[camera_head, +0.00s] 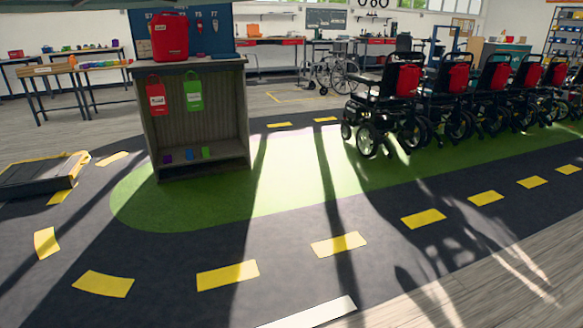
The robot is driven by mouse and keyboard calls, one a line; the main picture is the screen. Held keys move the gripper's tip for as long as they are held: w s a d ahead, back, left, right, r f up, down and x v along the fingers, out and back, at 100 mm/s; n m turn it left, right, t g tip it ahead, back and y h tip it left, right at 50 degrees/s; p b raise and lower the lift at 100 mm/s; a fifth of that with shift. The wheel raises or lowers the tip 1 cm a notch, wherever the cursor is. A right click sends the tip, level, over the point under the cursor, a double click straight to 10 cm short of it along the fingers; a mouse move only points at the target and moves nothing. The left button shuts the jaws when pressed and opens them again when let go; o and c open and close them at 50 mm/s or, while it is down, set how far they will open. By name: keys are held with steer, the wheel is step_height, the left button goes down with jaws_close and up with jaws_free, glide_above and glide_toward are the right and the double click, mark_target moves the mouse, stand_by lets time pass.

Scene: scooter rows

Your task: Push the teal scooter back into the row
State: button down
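No teal scooter shows in this view. A row of black powered chairs (380,112) with red bags on their backs stands at the upper right, side by side on green flooring. The nearest chair's red bag (408,80) faces me. Several more chairs run off to the right edge, partly hidden behind one another. My gripper is not in view.
A grey kiosk (200,115) with a red bag (169,37) on top stands left of centre. A dark ramp-like platform (40,177) lies at the left edge. A manual wheelchair (328,74) stands farther back. The dark lane with yellow dashes (338,244) is clear.

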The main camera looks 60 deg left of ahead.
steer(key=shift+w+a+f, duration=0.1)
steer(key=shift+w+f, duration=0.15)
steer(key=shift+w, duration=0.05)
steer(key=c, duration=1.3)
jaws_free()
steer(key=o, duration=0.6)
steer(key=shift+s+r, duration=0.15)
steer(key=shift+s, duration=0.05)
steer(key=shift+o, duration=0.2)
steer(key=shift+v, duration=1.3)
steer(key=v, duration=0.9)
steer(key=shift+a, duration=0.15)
